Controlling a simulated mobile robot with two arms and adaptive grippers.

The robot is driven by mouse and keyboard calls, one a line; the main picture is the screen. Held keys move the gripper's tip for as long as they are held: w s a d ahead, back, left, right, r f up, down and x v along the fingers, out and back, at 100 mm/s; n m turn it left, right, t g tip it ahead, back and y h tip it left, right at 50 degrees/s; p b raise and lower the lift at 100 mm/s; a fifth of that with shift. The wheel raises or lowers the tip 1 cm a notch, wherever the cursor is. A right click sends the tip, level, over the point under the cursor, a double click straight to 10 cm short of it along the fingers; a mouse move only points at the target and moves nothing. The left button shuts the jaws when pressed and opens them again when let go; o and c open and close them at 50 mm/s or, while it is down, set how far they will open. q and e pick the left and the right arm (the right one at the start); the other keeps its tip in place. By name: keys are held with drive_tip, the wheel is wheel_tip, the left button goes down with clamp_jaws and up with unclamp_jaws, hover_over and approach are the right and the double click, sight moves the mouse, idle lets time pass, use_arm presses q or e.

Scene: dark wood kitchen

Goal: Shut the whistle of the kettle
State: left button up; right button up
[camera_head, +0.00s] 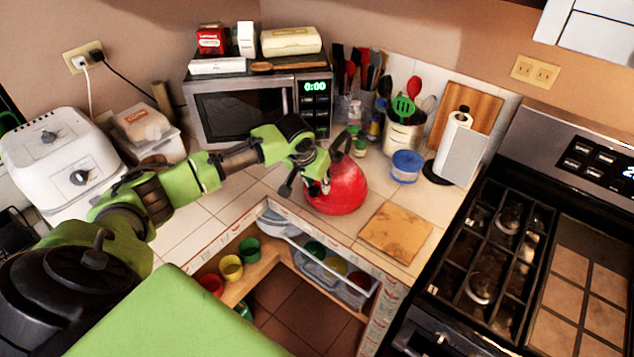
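The red kettle (345,190) stands on the tiled counter near its inner corner. My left gripper (313,186) is at the kettle's left side, in front of its upper left part. The kettle's spout and whistle are hidden behind the gripper or too small to make out. A dark handle shows at the top of the kettle. The gripper's fingers look spread, with one dark finger to the left of the kettle, but whether they touch it I cannot tell. My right gripper is not in view.
A microwave (245,112) stands behind the kettle. A wooden board (396,232) lies to its right, with a blue-lidded tub (406,166) behind. A paper towel roll (455,145) and the stove (500,255) are farther right. An open shelf with cups (231,267) is below the counter.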

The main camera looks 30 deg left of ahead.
use_arm(q)
clamp_jaws()
drive_tip(key=shift+s+f, duration=0.15)
drive_tip(key=shift+s+t, duration=0.1)
drive_tip(key=shift+t, duration=0.4)
drive_tip(key=shift+s+f+t+b, duration=0.2)
drive_tip(key=shift+t+b, duration=0.4)
drive_tip(key=shift+t, duration=0.1)
drive_tip(key=t+b, duration=0.2)
drive_tip(key=b, duration=0.3)
drive_tip(key=s+t+b, duration=0.1)
drive_tip(key=t+b, duration=0.2)
drive_tip(key=b, duration=0.2)
drive_tip(key=t+y+b, duration=0.1)
drive_tip(key=t+b, duration=0.2)
drive_tip(key=b, duration=0.2)
drive_tip(key=shift+s+d+f, duration=0.15)
drive_tip(key=shift+s+f, duration=0.1)
drive_tip(key=shift+f, duration=0.15)
drive_tip(key=shift+r+t+b, duration=0.3)
drive_tip(key=shift+t+b, duration=0.5)
drive_tip(key=shift+b, duration=0.35)
